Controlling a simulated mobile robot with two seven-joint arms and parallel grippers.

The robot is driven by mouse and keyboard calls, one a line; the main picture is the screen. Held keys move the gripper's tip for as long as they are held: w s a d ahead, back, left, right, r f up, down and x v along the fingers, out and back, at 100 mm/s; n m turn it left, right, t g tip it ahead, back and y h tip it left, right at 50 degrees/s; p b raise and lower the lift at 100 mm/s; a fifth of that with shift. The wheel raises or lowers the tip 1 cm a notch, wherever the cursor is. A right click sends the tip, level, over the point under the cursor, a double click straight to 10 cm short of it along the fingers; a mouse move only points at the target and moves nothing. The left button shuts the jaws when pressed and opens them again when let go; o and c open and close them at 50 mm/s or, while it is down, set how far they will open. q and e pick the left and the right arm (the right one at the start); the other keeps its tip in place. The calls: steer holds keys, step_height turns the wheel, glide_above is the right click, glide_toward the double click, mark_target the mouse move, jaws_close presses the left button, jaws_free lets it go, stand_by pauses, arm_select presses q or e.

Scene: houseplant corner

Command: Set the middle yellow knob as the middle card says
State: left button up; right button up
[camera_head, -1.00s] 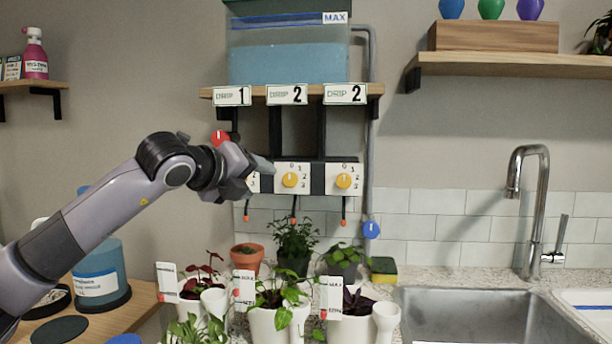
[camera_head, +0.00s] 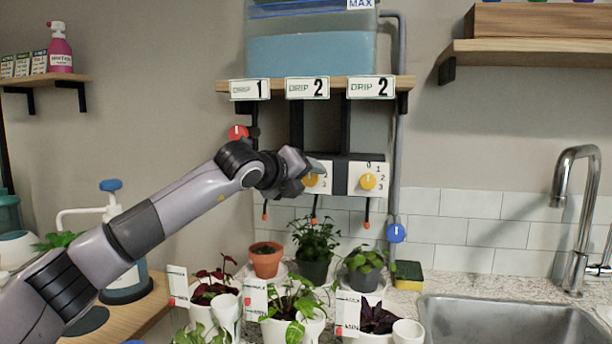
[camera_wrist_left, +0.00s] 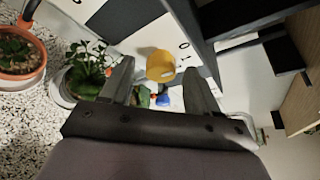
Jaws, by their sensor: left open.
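The middle card (camera_head: 307,88) reads DRIP 2. Below it, the middle yellow knob (camera_head: 311,180) sits on a white plate with digits beside it. My left gripper (camera_head: 316,168) is at this knob and covers part of it and its plate. In the left wrist view the yellow knob (camera_wrist_left: 160,66) shows at the opening between the two fingertips of my open left gripper (camera_wrist_left: 159,70), with a gap at each side. The digits 0 and 1 show beside it there. I cannot tell which digit its pointer faces. My right gripper is not in view.
The right yellow knob (camera_head: 368,181) is close by, under another DRIP 2 card (camera_head: 370,87). The left card (camera_head: 249,89) reads DRIP 1; my arm hides its dial. A red knob (camera_head: 238,132) and a blue knob (camera_head: 396,233) flank the panel. Potted plants (camera_head: 292,330) stand below.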

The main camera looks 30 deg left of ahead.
arm_select(q)
steer(key=shift+w, duration=0.15)
steer(key=c, duration=1)
steer(key=shift+c, duration=0.2)
